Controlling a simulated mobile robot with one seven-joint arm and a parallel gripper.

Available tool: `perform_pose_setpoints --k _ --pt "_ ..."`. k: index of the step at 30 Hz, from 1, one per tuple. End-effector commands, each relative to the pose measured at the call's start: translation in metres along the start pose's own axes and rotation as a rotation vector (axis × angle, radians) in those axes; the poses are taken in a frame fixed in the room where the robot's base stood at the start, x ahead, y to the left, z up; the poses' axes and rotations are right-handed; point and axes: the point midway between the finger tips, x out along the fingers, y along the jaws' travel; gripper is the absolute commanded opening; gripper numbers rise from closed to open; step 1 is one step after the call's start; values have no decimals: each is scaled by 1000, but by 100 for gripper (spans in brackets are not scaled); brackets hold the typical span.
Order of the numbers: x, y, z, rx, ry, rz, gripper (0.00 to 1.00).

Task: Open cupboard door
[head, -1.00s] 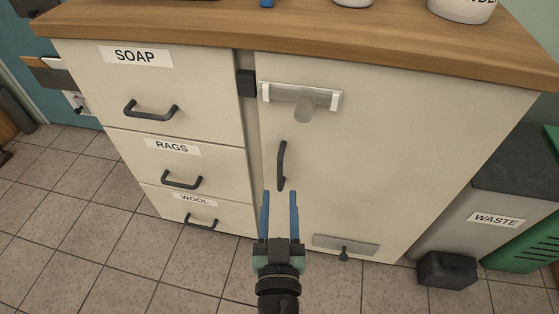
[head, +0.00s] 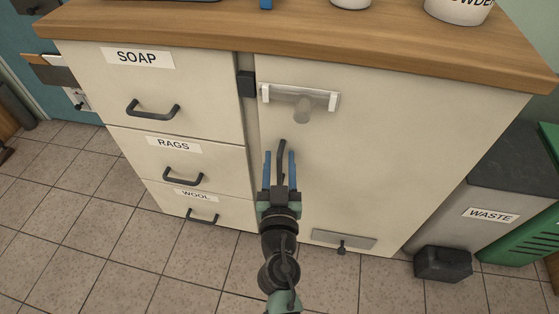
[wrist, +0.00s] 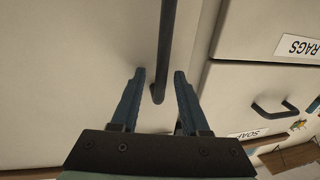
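The cupboard door (head: 400,150) is a cream panel right of the drawers and looks shut. Its dark vertical bar handle (head: 282,148) is near the door's left edge. My gripper (head: 279,158) is open, with its two blue fingers on either side of the handle in the head view. In the wrist view, the handle (wrist: 166,45) ends between the fingertips (wrist: 159,74), with gaps on both sides. A metal latch plate with a round knob (head: 301,104) sits high on the door. A lower metal plate with a small dark knob (head: 342,245) is near the door's bottom.
Drawers labelled SOAP (head: 150,85), RAGS (head: 180,160) and WOOL (head: 200,207) stand left of the door, with protruding handles. A wooden worktop (head: 300,45) overhangs above. A grey WASTE bin (head: 500,190) stands at right.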

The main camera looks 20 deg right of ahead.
Motion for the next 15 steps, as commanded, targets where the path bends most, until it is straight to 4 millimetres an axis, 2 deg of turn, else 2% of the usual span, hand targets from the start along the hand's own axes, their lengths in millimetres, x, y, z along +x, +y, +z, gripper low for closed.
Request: perform_pose_setpoints --k 1,7,15 --pt "0 0 0 0 0 0 35" --pt "0 0 0 0 0 0 0" --pt "0 0 0 0 0 0 0"
